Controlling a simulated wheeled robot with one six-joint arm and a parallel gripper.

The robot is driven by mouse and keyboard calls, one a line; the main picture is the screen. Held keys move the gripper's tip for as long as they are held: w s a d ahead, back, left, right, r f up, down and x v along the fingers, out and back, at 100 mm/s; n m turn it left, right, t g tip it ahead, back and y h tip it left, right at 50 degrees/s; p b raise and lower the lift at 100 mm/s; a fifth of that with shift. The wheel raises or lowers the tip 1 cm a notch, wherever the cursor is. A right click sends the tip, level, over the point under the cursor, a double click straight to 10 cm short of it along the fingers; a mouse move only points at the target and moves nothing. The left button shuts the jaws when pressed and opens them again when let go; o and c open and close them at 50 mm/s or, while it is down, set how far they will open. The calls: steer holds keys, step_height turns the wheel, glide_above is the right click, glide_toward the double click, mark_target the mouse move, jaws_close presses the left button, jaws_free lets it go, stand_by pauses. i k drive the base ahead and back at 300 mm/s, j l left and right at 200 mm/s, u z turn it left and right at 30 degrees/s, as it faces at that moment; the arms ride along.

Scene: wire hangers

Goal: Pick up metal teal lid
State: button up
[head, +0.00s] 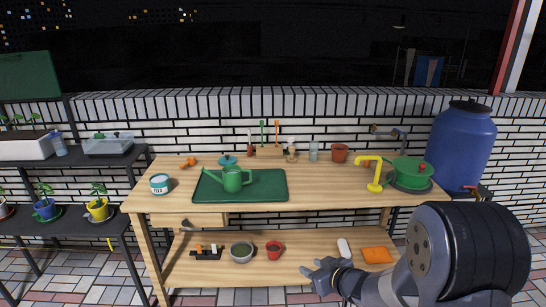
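A small teal lid with a knob (227,160) lies on the wooden workbench (320,185), toward the back and left of the middle. It is just behind the green watering can (233,179), and its lower edge is partly hidden there. My gripper (312,276) is low at the front, in front of the bench's lower shelf, well to the right of and below the lid. It is apart from the lid and no object shows in it. Its fingers are too small and dark to tell how far apart they are.
The can stands on a green mat (270,192). A white-and-teal tin (160,184) is left of it, and an orange tool (188,162) lies behind. The bench's right-centre is bare.

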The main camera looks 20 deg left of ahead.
mark_target(227, 159)
steer(key=z, duration=0.45)
steer(key=j+z, duration=0.1)
steer(key=z, duration=0.4)
steer(key=i+z, duration=0.1)
steer(key=z, duration=0.35)
steer(key=j+z, duration=0.1)
steer(key=z, duration=0.85)
steer(key=j+z, duration=0.15)
steer(key=z, duration=1.3)
steer(key=k+j+z, duration=0.1)
steer(key=k+z, duration=0.5)
steer(key=z, duration=0.15)
steer(key=k+z, duration=0.3)
steer(key=k, duration=0.75)
steer(key=k+u, duration=0.15)
steer(key=u, duration=0.25)
steer(key=k+j+u, duration=0.1)
steer(key=u, duration=0.85)
steer(key=j+u, duration=0.1)
steer(key=u, duration=0.4)
steer(key=k+j+u, duration=0.1)
steer(key=u, duration=0.95)
steer(key=j+u, duration=0.15)
steer(key=u, duration=0.9)
steer(key=j+u, duration=0.1)
steer(key=u, duration=0.45)
steer(key=i+u, duration=0.1)
steer(key=u, duration=0.4)
